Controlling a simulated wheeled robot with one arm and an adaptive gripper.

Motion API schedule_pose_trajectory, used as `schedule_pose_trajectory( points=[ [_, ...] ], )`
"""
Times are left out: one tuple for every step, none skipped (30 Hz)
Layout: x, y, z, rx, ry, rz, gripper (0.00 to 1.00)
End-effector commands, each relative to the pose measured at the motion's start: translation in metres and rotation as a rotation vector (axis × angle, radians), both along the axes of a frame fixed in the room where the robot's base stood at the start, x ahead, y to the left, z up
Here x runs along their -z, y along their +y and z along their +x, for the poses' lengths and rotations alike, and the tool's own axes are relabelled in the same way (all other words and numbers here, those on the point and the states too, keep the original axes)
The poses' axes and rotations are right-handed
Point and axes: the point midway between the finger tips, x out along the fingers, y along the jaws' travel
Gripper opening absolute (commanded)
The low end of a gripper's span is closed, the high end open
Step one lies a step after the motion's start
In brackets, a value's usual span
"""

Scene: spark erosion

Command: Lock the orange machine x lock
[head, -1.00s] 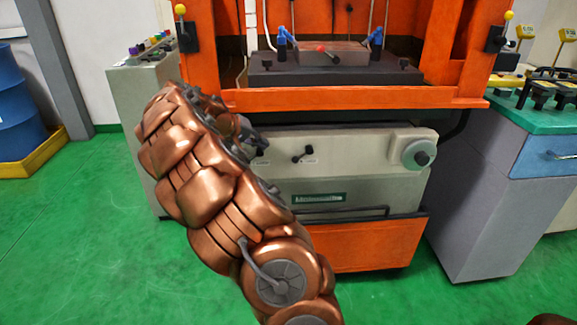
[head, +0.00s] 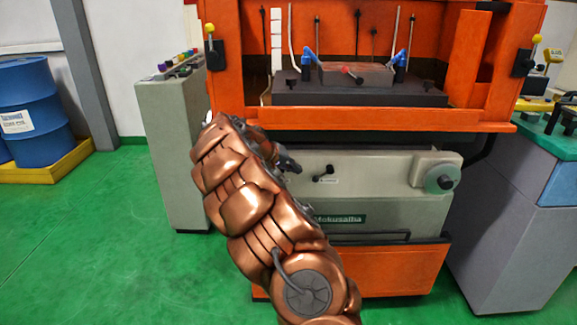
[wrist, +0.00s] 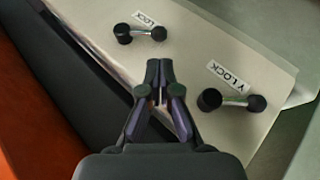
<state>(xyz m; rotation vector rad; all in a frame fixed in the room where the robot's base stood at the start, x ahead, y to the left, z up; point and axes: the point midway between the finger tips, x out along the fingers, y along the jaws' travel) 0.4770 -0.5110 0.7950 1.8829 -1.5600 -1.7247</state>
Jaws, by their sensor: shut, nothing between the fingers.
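In the wrist view my gripper (wrist: 160,75) is shut and empty, its fingertips close together over the pale front panel. A black-knobbed lever (wrist: 140,33) lies beyond the tips, beside a label reading "LOCK" whose first letter I cannot make out. A second such lever, the Y lock (wrist: 232,101), lies to the right of the fingers with its "Y LOCK" label. The fingers look apart from both levers. In the head view the orange machine (head: 370,120) stands ahead, with one lever (head: 324,173) showing on its panel. My copper arm hides the panel's left part.
A round handwheel (head: 440,178) sits at the panel's right end. A grey control cabinet (head: 172,150) stands left of the machine and a grey cabinet (head: 505,220) right. Blue drums (head: 32,110) stand at far left. Green floor (head: 110,240) is clear at front left.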

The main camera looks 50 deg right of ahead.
Motion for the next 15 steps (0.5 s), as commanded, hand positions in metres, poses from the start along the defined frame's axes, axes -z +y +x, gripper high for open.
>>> schedule_pose_trajectory(
  points=[
    [0.008,-0.007,-0.003,0.003,0.002,0.002,0.0],
    [0.011,-0.011,-0.004,0.003,0.002,0.003,0.0],
    [0.016,-0.017,-0.006,0.004,0.003,0.003,0.0],
    [0.02,-0.02,-0.007,0.004,0.003,0.004,0.0],
    [0.023,-0.024,-0.008,0.004,0.003,0.004,0.0],
    [0.028,-0.029,-0.01,0.004,0.004,0.003,0.0],
    [0.03,-0.032,-0.01,0.002,0.004,0.002,0.0],
    [0.033,-0.036,-0.011,0.002,0.004,0.002,0.0],
    [0.036,-0.04,-0.013,0.003,0.003,0.002,0.0],
    [0.039,-0.043,-0.013,0.002,0.003,0.002,0.0],
    [0.041,-0.045,-0.014,0.002,0.003,0.002,0.0],
    [0.043,-0.048,-0.015,0.002,0.003,0.002,0.0],
    [0.045,-0.05,-0.015,0.003,0.002,0.002,0.0],
    [0.046,-0.052,-0.016,0.002,0.003,0.002,0.0],
    [0.048,-0.053,-0.016,0.002,0.002,0.003,0.0]
  ],
)
